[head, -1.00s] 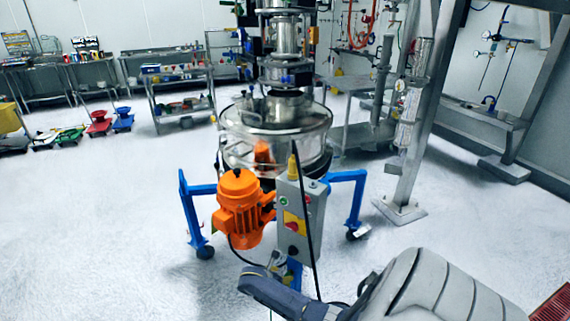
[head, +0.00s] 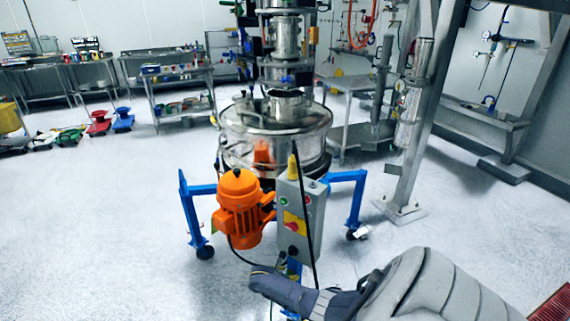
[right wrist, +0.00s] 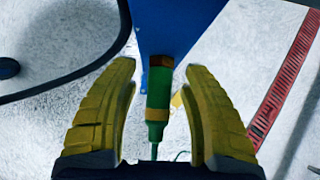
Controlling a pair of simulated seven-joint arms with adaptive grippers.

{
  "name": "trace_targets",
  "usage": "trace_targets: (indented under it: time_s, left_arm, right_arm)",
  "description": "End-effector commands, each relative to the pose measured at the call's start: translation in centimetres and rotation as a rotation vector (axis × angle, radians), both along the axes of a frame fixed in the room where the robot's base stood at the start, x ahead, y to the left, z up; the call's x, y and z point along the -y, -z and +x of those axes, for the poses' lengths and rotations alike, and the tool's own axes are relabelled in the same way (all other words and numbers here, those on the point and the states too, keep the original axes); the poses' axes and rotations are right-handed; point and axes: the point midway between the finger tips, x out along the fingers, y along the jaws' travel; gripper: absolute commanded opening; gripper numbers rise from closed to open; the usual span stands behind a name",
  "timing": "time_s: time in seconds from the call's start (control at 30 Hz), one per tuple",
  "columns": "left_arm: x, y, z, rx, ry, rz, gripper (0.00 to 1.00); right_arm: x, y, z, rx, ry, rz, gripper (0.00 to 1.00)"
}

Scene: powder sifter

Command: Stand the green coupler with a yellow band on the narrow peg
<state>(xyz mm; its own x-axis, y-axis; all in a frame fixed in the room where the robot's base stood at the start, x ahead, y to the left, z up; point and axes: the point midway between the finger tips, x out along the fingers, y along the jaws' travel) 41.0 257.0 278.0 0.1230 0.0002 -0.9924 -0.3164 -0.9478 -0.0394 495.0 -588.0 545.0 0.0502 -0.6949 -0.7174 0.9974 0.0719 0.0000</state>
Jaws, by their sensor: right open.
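In the right wrist view, the green coupler (right wrist: 158,100) with a yellow-brown band points down the picture, in front of a blue surface (right wrist: 180,25). My right gripper (right wrist: 160,68) is open, with one yellow finger on each side of the coupler. A gap shows between each finger and the coupler, so it is not clamped. In the head view, my right arm comes in from the lower right, below the grey control box; its fingers are not clear there. I cannot make out the narrow peg. My left gripper is not in view.
The sifter (head: 275,135) stands mid-room on a blue wheeled frame (head: 345,178), with an orange motor (head: 240,205) and the grey control box (head: 292,225). A dark cable (right wrist: 75,85) crosses the wrist view at left; a red slatted strip (right wrist: 287,80) lies at right.

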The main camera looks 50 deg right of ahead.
Motion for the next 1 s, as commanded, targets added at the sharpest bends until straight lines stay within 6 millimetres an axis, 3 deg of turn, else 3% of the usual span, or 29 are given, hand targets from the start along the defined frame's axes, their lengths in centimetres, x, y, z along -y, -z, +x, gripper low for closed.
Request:
trace_targets:
  time_s: [0.97,1.0]
  left_arm:
    - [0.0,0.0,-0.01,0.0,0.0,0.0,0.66]
    - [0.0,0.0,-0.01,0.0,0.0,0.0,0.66]
  right_arm:
    - [-0.02,-0.01,0.0,0.0,0.0,0.0,0.48]
    - [-0.02,-0.01,0.0,0.0,0.0,0.0,0.44]
